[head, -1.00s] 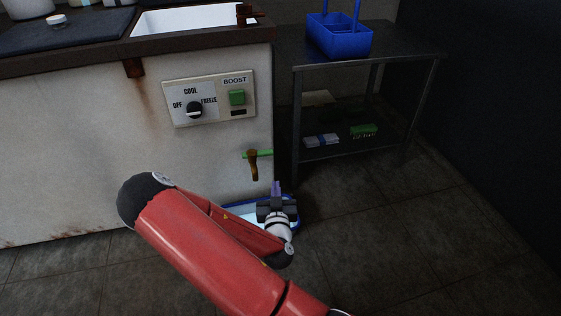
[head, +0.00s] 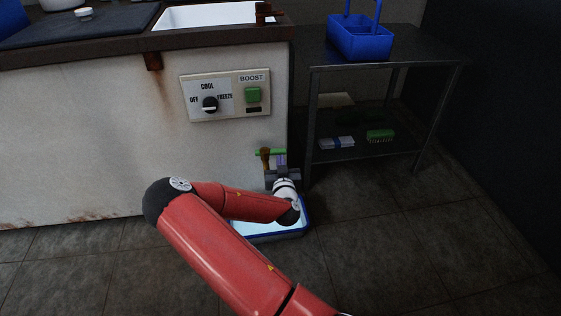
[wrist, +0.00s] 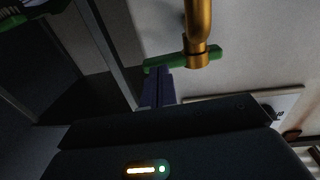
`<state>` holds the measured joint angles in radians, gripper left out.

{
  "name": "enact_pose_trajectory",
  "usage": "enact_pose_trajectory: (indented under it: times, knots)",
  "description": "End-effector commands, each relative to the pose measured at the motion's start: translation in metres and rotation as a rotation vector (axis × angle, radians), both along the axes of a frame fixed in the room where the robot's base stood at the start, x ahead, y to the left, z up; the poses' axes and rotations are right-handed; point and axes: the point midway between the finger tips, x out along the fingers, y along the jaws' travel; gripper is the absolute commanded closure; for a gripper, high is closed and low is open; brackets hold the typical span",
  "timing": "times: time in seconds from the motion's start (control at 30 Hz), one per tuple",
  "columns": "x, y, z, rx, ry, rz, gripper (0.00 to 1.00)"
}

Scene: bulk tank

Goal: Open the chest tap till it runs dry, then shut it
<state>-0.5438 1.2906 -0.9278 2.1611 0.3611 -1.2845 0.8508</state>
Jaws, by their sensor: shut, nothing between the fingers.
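The chest tap (head: 265,157) is a brass spout low on the right end of the chest's front. Its green handle (head: 261,152) lies crosswise, level in the head view. The brass tap (wrist: 198,28) and green handle (wrist: 208,56) show large in the wrist view. My gripper (head: 281,162) is shut and empty, its fingers pointing up beside the right end of the handle. In the wrist view its fingertips (wrist: 159,76) are at the handle's left end; I cannot tell whether they touch. No stream from the tap is visible.
A blue-rimmed tray (head: 304,212) with a pale inside lies on the floor under my gripper, partly hidden by my arm. A control panel (head: 226,95) is above the tap. A metal shelf table (head: 388,64) with a blue caddy (head: 360,40) stands to the right. The floor at right is clear.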

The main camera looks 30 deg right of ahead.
Motion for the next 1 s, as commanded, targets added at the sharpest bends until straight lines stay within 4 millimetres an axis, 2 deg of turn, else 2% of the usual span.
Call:
enact_pose_trajectory:
  times: [0.13, 0.53, 0.73, 1.0]
  knots:
    - [0.008, -0.003, 0.000, 0.000, 0.000, 0.000, 1.00]
    - [0.010, -0.005, 0.000, 0.002, -0.001, -0.002, 1.00]
    - [0.021, -0.013, 0.001, 0.002, -0.004, -0.001, 1.00]
    - [0.022, -0.014, 0.002, -0.002, -0.003, -0.003, 1.00]
